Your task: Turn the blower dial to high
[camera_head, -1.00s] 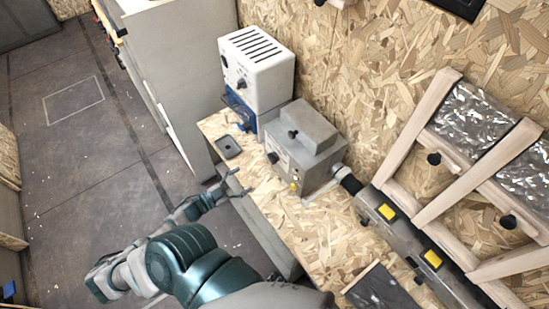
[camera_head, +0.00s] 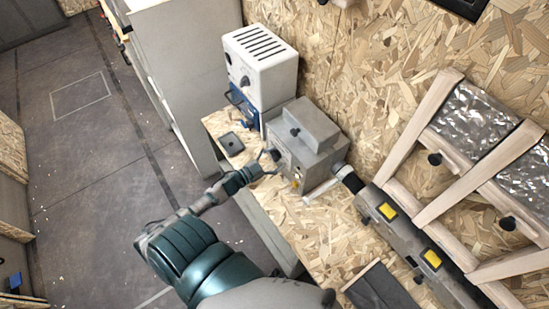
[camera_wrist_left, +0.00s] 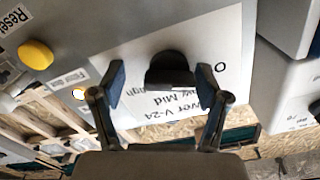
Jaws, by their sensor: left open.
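The blower box (camera_head: 308,148) is a grey metal unit on the wooden bench, with a hose on its right side. Its black dial (camera_wrist_left: 170,71) shows in the left wrist view on a white label with "Mid" and part of "High" readable. My left gripper (camera_head: 268,160) is at the box's front face by the dial. In the left wrist view my left gripper's two fingers (camera_wrist_left: 161,88) are open, one on either side of the dial; I cannot tell whether they touch it. In the head view the gripper partly hides the dial. My right gripper is not in view.
A yellow button (camera_wrist_left: 36,55) marked "Reset" is on the same panel. A white vented box (camera_head: 260,62) stands behind the blower, and a small dark tray (camera_head: 232,143) lies left of it. A grey duct with yellow tags (camera_head: 388,211) runs right.

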